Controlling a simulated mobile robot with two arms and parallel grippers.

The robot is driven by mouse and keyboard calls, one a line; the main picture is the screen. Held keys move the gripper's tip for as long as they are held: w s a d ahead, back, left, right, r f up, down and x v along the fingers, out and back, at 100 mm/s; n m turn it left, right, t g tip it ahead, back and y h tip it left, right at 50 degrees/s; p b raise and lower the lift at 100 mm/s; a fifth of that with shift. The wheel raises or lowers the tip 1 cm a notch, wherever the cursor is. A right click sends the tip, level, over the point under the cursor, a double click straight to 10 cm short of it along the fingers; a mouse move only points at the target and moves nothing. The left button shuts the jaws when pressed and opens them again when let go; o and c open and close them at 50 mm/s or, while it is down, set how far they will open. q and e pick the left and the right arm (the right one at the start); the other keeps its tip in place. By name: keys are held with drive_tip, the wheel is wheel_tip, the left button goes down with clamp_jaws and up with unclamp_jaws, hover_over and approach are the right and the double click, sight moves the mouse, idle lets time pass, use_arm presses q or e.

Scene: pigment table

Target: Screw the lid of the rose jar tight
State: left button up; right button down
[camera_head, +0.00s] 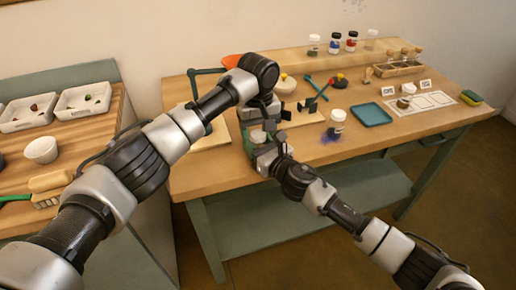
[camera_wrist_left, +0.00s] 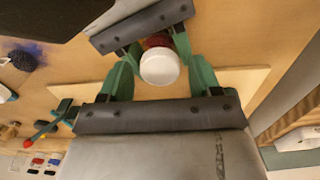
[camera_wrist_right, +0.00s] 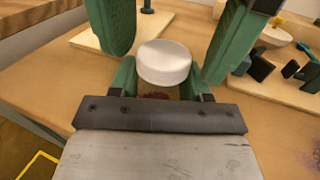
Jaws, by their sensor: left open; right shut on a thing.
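The rose jar (camera_wrist_right: 157,95) is upright, with reddish content low inside and a white lid (camera_wrist_right: 163,62) on top. My right gripper (camera_wrist_right: 160,88) is shut on the jar's body from the near side. My left gripper (camera_wrist_right: 175,28) comes down from above, its green fingers open on either side of the lid with visible gaps. In the left wrist view the lid (camera_wrist_left: 160,66) sits between the open left fingers, and the right gripper (camera_wrist_left: 157,46) is beyond it. Whether the lid is tight cannot be told. In the head view the arms largely hide the jar.
A jar (camera_head: 337,117) with dark blue content stands beside a blue powder spill (camera_head: 330,137). A teal tray (camera_head: 371,115), a white marked card (camera_head: 420,103) and a wooden rack (camera_head: 398,68) are further right. The table's front edge is close to the grippers.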

use_arm(q)
drive_tip(key=shift+f, duration=0.2)
drive_tip(key=c, duration=0.9)
drive_tip(key=o, duration=1.1)
drive_tip(key=shift+r, duration=0.1)
wheel_tip(320, 180, up, 12)
drive_tip(key=shift+f, duration=0.1)
